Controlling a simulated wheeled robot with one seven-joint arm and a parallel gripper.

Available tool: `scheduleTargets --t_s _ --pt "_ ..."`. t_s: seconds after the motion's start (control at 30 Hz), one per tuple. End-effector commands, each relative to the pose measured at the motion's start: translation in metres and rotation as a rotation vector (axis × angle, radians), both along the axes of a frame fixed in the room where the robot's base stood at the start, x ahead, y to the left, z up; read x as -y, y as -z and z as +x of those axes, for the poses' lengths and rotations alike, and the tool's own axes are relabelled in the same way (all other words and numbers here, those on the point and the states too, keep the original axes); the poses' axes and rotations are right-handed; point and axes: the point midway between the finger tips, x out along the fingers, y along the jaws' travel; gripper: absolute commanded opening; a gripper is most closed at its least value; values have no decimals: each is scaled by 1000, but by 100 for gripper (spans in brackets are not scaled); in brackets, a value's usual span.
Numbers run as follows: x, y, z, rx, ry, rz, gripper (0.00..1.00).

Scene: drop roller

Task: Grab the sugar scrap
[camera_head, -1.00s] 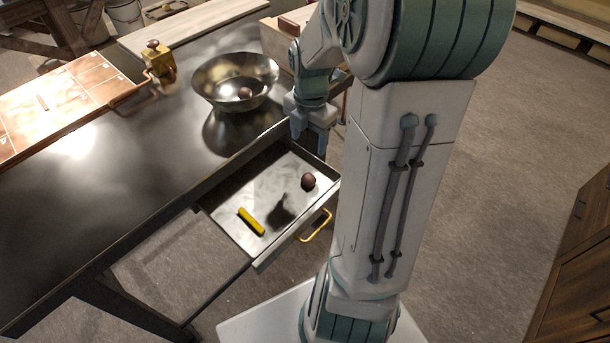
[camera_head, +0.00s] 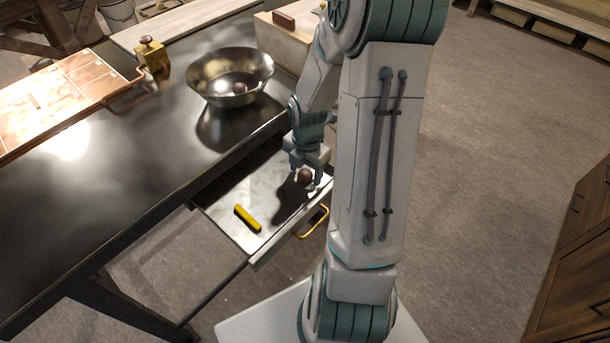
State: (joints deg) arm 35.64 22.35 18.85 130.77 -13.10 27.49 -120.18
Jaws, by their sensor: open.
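An open drawer (camera_head: 224,225) under the dark table holds a small dark brown ball (camera_head: 305,175) at its right and a yellow bar (camera_head: 247,218) nearer its front left. Neither is labelled, so I cannot tell by name which is the sugar scrap. My gripper (camera_head: 307,178) points down into the drawer with open fingers right at the brown ball. The ball shows between the fingers; I cannot tell whether they touch it.
A metal bowl (camera_head: 229,77) with another brown ball (camera_head: 239,88) stands on the table (camera_head: 120,185) above the drawer. A copper tray (camera_head: 62,95) and a brass container (camera_head: 150,57) stand at left. The drawer has a yellow handle (camera_head: 313,224). A wooden box stands behind the bowl.

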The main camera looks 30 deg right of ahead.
Motion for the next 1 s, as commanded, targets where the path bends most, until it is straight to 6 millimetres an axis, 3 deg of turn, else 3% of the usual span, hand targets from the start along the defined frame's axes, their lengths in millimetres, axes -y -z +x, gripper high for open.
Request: scheduleTargets --t_s 0.27,0.47,0.8,1.0 --pt "0 5 0 1 0 -1 61" --pt "0 5 0 1 0 -1 13" --pt "0 3 1 2 0 -1 13" --pt "1 -13 1 4 1 -2 13"
